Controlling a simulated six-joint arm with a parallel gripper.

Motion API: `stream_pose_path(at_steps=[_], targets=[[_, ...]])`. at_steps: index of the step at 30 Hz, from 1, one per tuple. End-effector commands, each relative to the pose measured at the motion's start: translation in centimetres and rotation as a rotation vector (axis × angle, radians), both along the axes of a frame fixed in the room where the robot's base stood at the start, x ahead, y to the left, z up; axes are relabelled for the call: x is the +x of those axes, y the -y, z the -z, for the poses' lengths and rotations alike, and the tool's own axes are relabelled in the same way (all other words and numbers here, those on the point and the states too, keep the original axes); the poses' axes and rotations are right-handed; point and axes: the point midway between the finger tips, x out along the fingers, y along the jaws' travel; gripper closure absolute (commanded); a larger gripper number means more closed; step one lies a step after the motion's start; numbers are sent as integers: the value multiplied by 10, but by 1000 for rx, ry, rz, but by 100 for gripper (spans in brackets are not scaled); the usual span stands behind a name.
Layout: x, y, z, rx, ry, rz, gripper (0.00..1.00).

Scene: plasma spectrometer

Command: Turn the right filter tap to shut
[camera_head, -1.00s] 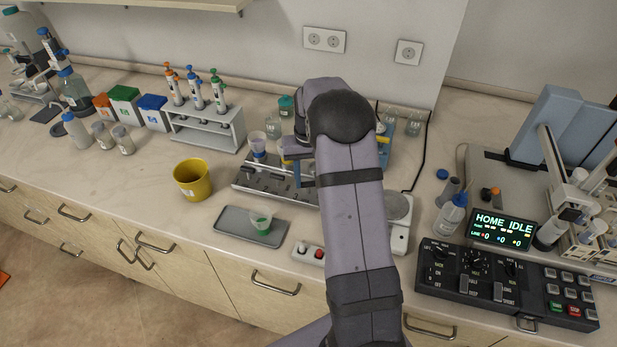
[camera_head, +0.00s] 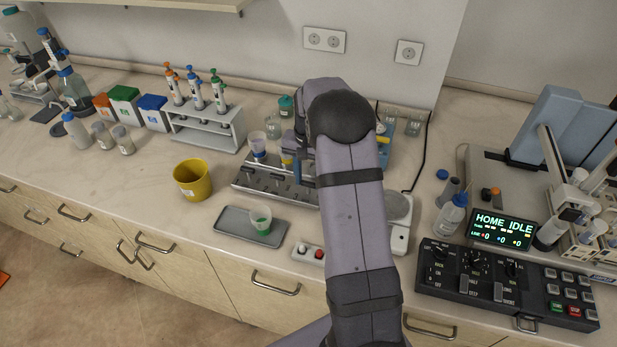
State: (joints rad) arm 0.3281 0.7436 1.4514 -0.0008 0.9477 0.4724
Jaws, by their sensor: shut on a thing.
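The filter manifold (camera_head: 243,184) is a grey metal block on the bench, with a clear funnel cup (camera_head: 258,142) standing on its left part. My gripper (camera_head: 297,178) points down at the right part of the manifold, partly hidden behind my own arm. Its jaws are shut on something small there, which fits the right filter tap. The tap itself is hidden by the fingers and arm, so its angle cannot be read. A yellow piece (camera_head: 287,160) shows just left of the fingers.
A yellow beaker (camera_head: 192,180) stands to the left. A pipette rack (camera_head: 205,133) is behind. A small switch box (camera_head: 308,252) sits near the front edge.

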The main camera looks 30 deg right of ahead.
Motion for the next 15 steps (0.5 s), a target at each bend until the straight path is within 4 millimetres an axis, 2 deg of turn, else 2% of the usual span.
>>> stream_pose_path(at_steps=[6,7,9,15], targets=[[2,1,-2,-2,6,4,86],[2,1,-2,-1,6,4,59],[2,1,-2,-2,6,3,45],[1,0,-1,0,3,2,45]])
